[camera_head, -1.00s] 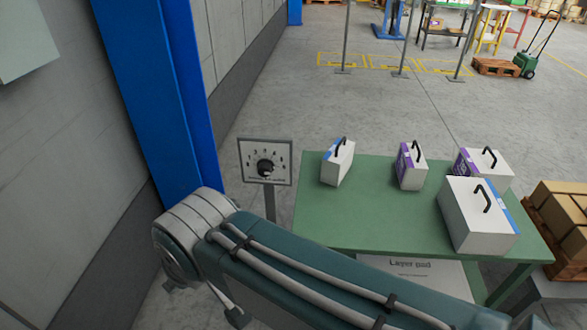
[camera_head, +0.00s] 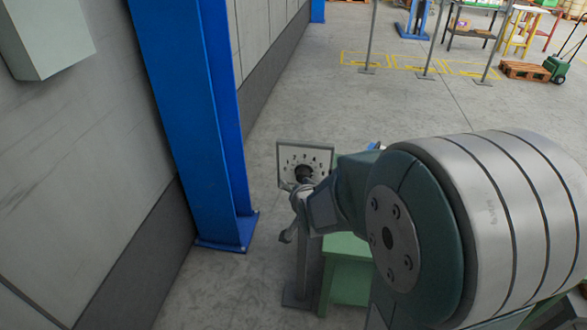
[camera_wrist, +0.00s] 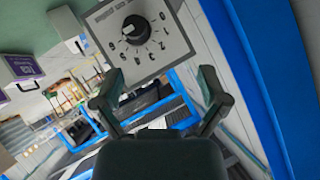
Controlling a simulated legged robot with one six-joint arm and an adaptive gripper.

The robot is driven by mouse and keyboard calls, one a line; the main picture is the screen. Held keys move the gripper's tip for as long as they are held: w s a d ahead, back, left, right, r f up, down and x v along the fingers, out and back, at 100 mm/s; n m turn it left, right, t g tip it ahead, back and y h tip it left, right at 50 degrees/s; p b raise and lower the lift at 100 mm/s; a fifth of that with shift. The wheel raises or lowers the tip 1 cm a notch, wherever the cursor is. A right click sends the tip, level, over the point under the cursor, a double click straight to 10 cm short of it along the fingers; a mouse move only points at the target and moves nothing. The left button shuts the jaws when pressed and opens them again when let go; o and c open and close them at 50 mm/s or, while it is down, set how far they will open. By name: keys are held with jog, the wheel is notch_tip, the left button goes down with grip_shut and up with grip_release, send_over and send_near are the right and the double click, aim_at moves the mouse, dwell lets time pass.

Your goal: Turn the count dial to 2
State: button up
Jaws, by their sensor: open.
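The count dial is a black round knob (camera_wrist: 135,28) on a pale square panel (camera_wrist: 166,62) with dark numerals around it. In the wrist view the knob's white mark points to the left side of the picture; I cannot read surely which numeral it meets. In the head view the panel (camera_head: 289,149) stands on a grey post (camera_head: 301,265), with the knob partly behind my gripper. My gripper (camera_wrist: 158,78) is open and empty, its two fingers spread wide in front of the panel. The knob lies beyond the fingertips, apart from them.
A blue column (camera_head: 188,110) and grey wall stand left of the dial. A green table (camera_head: 347,278) is close on the right, mostly hidden by my arm. White handled boxes, one with a purple label (camera_wrist: 24,65), show in the wrist view.

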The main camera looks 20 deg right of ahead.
aim_at(303, 178)
jog(key=w+d+f+m, duration=0.1)
jog(key=w+d+f, duration=0.1)
jog(key=w+f, duration=0.1)
jog(key=w+d+f+m+t+h, duration=0.1)
jog(key=w+d+f, duration=0.2)
jog(key=w, duration=0.2)
jog(key=w+d+f+m+t, duration=0.1)
jog(key=w+d+f+m, duration=0.1)
jog(key=w+f, duration=0.1)
jog(key=shift+w+d+h, duration=0.3)
jog(key=shift+w+d, duration=0.05)
jog(key=shift+w, duration=0.4)
jog(key=shift+r, duration=0.1)
jog(key=shift+a+r+t, duration=0.1)
jog(key=shift+t, duration=0.2)
jog(key=c, duration=1.1)
